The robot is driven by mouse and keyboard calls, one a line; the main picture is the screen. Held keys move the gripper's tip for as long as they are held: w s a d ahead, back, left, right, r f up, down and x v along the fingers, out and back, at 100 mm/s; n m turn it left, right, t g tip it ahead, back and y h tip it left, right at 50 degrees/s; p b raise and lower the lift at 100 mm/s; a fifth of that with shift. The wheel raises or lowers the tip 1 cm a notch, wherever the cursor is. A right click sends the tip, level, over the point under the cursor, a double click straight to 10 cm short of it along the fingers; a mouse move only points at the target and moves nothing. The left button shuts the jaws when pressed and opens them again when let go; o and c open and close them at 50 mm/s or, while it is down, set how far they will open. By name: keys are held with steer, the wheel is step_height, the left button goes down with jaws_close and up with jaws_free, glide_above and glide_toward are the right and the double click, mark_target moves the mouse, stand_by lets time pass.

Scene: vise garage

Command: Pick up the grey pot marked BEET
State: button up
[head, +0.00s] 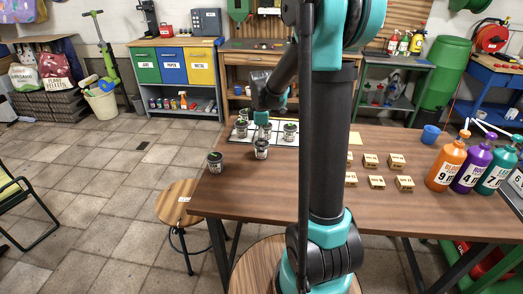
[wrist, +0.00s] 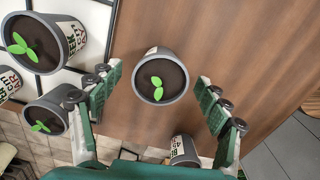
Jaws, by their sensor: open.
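Several small grey pots with dark soil and green seedlings are in view. In the wrist view, one pot (wrist: 161,76) stands upright on bare table between my gripper's open fingers (wrist: 160,100), which are apart from it; its label is turned almost out of sight. Another pot (wrist: 184,150) at the lower edge has a partly cut-off label that seems to begin with BEE. In the head view, my gripper (head: 264,115) is over the pots. Two pots stand off the tray, one near the table's left corner (head: 215,162) and one farther right (head: 261,149). Their labels are too small to read.
A white gridded tray (wrist: 78,85) at the left holds more pots, one labelled with EEK (wrist: 75,37). Small labelled blocks (head: 370,161) and orange, purple and teal bottles (head: 446,165) stand on the table's right. A stool (head: 180,200) stands left of the table.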

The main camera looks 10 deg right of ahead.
steer(key=shift+f, duration=0.45)
steer(key=c, duration=1.3)
steer(key=shift+c, duration=0.2)
